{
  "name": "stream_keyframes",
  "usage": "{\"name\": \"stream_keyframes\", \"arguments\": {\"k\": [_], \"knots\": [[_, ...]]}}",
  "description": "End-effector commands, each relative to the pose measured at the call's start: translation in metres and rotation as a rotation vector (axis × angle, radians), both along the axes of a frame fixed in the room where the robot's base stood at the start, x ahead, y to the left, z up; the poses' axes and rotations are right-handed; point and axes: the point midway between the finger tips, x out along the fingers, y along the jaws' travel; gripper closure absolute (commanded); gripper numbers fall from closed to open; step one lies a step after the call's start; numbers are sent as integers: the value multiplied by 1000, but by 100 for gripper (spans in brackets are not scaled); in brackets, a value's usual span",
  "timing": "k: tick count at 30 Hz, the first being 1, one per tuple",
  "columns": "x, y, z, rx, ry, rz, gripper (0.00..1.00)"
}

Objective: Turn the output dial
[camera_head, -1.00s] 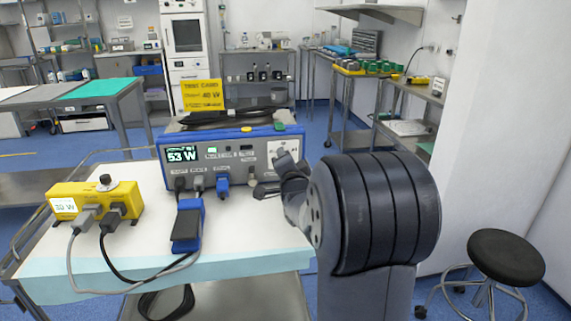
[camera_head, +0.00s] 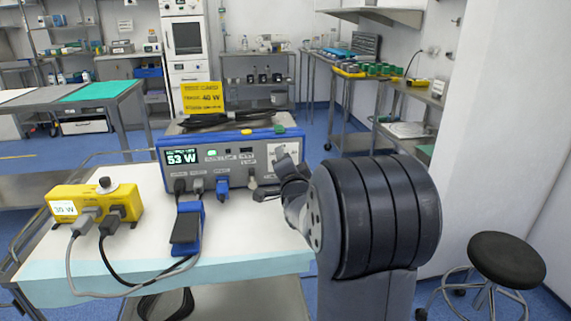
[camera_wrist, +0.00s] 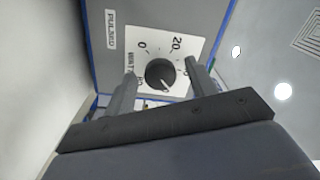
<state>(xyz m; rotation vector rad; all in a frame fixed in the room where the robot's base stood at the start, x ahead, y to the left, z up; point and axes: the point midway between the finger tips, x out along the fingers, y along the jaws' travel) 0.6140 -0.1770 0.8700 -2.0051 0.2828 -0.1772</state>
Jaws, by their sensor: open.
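The output dial (camera_wrist: 160,73) is a black round knob on a white scale plate in the wrist view. Its white pointer mark points down and slightly right in that picture. The 0 and 20 marks are readable; others are partly hidden by my fingers. My gripper (camera_wrist: 162,71) is open, one finger on each side of the knob; I cannot tell whether they touch it. In the head view, my gripper (camera_head: 272,174) is at the right end of the blue-grey unit's front (camera_head: 230,165), hiding the dial. The unit's display (camera_head: 182,157) reads 53 W.
A yellow meter box (camera_head: 95,206) with plugged cables stands at the table's left. A blue-and-black pedal (camera_head: 187,228) lies in front of the unit. Cable plugs (camera_head: 222,190) stick out beside my gripper.

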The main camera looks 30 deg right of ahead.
Motion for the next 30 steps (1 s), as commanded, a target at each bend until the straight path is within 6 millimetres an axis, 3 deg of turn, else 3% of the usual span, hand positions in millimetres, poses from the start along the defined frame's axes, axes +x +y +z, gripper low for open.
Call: {"name": "stream_keyframes", "arguments": {"k": [5,19,30], "knots": [[-11,3,1,0,-1,0,46],[-89,25,1,0,-1,0,46],[-104,30,0,0,0,0,46]]}}
